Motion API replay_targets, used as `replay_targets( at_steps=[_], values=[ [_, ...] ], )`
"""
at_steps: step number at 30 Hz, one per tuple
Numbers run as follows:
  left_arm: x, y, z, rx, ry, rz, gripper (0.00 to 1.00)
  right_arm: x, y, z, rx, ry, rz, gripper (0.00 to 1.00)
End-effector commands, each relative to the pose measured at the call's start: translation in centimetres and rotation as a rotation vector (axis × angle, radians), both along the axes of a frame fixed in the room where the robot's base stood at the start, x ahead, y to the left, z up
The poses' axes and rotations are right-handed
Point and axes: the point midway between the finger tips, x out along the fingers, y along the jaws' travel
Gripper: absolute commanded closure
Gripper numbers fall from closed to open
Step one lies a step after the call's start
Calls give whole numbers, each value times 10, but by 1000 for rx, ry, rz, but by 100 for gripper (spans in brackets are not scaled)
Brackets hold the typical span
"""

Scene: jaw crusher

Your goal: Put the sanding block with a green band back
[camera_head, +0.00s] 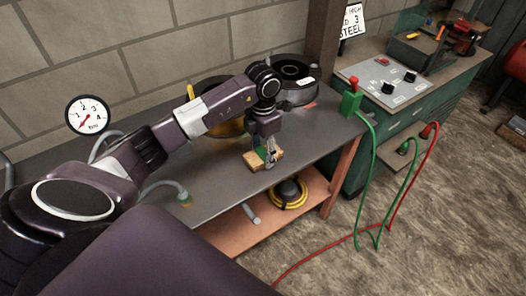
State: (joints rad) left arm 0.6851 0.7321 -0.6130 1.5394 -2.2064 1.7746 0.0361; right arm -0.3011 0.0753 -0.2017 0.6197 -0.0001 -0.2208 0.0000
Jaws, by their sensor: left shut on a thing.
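A wooden-coloured sanding block (252,161) with a green band is at the middle of the grey bench top. My left gripper (269,162) points down and is shut on the block. The fingers cover part of the block and its band. The block is at or just above the bench surface; I cannot tell which. My right gripper is not in view.
A dark round machine part (295,80) and a yellow-rimmed bowl (229,128) stand at the back of the bench (215,170). A green block with a red knob (351,100) sits at its right end. Green and red cables hang to the floor. The front left bench top holds a grey hose end (180,192).

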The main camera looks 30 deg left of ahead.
Motion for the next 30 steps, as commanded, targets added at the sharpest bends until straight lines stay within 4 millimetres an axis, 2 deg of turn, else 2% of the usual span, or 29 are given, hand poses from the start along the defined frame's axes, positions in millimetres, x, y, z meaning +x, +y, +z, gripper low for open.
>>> replay_targets(
  at_steps=[8, 9, 13, 23, 26, 30],
  values=[
    [1, 0, -4, 1, -1, 0, 79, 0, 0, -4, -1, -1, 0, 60],
    [1, 0, -2, 0, -2, 0, 53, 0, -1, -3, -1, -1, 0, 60],
    [1, 0, -2, 1, -1, 0, 38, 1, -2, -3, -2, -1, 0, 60],
    [1, 0, 1, 0, -1, 0, 38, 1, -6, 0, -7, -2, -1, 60],
    [2, 0, 9, 1, -6, 0, 38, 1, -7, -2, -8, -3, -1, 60],
    [2, 1, 36, 1, -7, 0, 38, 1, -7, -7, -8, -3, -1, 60]
  ],
)
